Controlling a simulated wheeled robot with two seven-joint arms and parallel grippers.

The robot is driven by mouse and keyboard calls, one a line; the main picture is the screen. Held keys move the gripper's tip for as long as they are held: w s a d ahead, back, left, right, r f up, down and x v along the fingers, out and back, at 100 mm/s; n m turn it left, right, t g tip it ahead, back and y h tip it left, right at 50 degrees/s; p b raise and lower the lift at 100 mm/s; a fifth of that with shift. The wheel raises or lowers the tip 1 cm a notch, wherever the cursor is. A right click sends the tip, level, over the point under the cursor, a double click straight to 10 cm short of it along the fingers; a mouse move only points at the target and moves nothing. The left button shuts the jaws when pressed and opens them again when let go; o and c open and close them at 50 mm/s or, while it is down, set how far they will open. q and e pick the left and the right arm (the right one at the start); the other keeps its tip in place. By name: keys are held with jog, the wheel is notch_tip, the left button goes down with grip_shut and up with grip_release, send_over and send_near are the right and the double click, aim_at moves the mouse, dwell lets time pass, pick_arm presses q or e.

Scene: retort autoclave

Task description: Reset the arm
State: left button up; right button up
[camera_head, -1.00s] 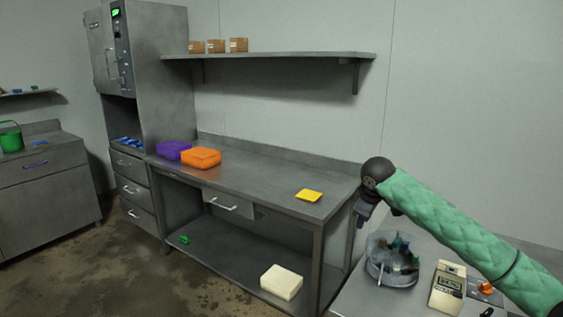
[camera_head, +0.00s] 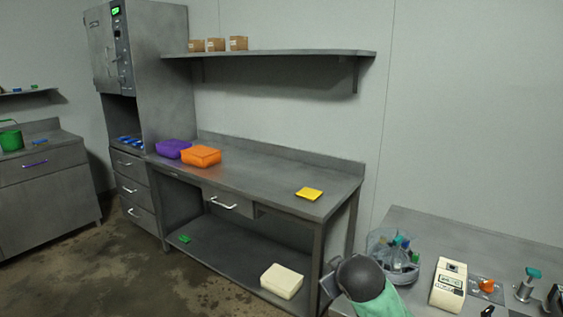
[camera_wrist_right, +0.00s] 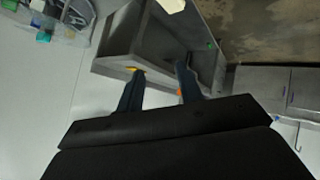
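My right arm (camera_head: 372,290), with a green quilted sleeve and a dark round joint, comes in at the bottom of the head view, in front of the right end of the steel bench. The right gripper (camera_wrist_right: 160,72) shows in the right wrist view. Its two dark fingers stand apart with nothing between them, so it is open and empty. In that view it points towards the steel bench, seen tilted and at a distance. My left arm and gripper are not in view.
Beside the arm, a side table (camera_head: 428,222) holds a clear round container (camera_head: 392,254) with bottles and a beige device (camera_head: 448,284). The steel bench (camera_head: 262,172) carries a purple bin (camera_head: 172,149), an orange bin (camera_head: 201,156) and a yellow item (camera_head: 309,193). A wall shelf (camera_head: 290,55) hangs above.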

jog(key=s+f+m+g, duration=0.2)
jog(key=s+f+g, duration=0.2)
jog(key=s+f, duration=1.1)
jog(key=s+f+m+g+y+b, duration=0.1)
jog(key=s+f+m+g, duration=0.1)
jog(key=s+f, duration=1.4)
jog(key=s+g, duration=0.1)
jog(key=s, duration=0.6)
jog(key=shift+m+g, duration=0.3)
jog(key=shift+g, duration=0.1)
jog(key=shift+s, duration=0.15)
